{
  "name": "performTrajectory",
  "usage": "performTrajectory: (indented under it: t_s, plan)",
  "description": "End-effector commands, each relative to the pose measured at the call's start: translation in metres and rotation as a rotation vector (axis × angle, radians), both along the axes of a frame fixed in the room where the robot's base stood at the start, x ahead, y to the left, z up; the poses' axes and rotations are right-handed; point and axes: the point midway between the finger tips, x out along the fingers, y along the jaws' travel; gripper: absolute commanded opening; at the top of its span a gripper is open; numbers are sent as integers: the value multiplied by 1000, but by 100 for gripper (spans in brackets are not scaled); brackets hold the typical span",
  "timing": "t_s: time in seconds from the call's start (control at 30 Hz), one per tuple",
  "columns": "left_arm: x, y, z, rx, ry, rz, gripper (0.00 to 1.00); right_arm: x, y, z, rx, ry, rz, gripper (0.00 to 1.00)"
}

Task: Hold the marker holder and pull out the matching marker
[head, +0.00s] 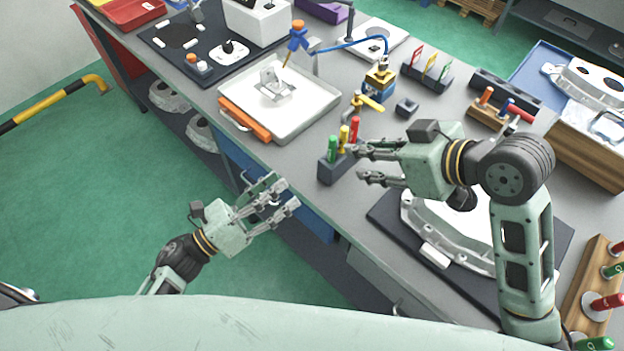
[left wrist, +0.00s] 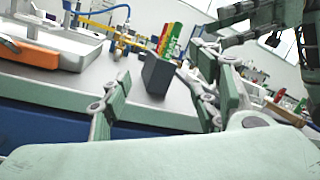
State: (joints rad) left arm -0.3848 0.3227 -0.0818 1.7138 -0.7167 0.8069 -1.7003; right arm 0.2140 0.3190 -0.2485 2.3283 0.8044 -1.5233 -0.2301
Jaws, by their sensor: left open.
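The marker holder (head: 331,172) is a dark block near the bench's front edge. A green marker (head: 333,148), a yellow marker (head: 343,137) and a red marker (head: 354,129) stand in it. The holder (left wrist: 157,75) and its markers also show in the left wrist view, beyond my left fingers. My left gripper (head: 284,192) is open and empty at the bench's front edge, left of the holder and apart from it. My right gripper (head: 357,163) is open, its fingers pointing left just beside the holder's right side; whether it touches is unclear.
A wooden rack (head: 592,290) with red and green markers stands at the lower right. A casting (head: 450,235) lies on a dark mat under my right arm. A brass valve fitting (head: 362,103) stands behind the holder.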

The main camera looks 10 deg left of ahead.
Motion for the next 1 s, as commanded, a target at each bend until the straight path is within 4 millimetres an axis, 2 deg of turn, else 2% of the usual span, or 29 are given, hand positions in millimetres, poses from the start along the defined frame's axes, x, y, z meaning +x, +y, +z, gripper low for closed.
performTrajectory:
  t_s: [0.03,0.1,0.2,0.43,0.57,1.0]
  plan:
    - [5,-22,-1,96,-44,20,55,0,0,0,0,0,0,31]
    - [14,-42,-6,211,-81,60,55,0,0,0,0,0,0,31]
    - [24,-60,-11,335,-118,117,55,0,0,0,0,0,0,31]
    - [38,-75,-11,476,-163,200,55,0,0,0,0,0,0,31]
    - [47,-82,-11,489,-168,207,55,0,0,0,0,0,0,31]
    - [95,-117,-12,487,-165,207,55,0,0,0,0,0,0,31]
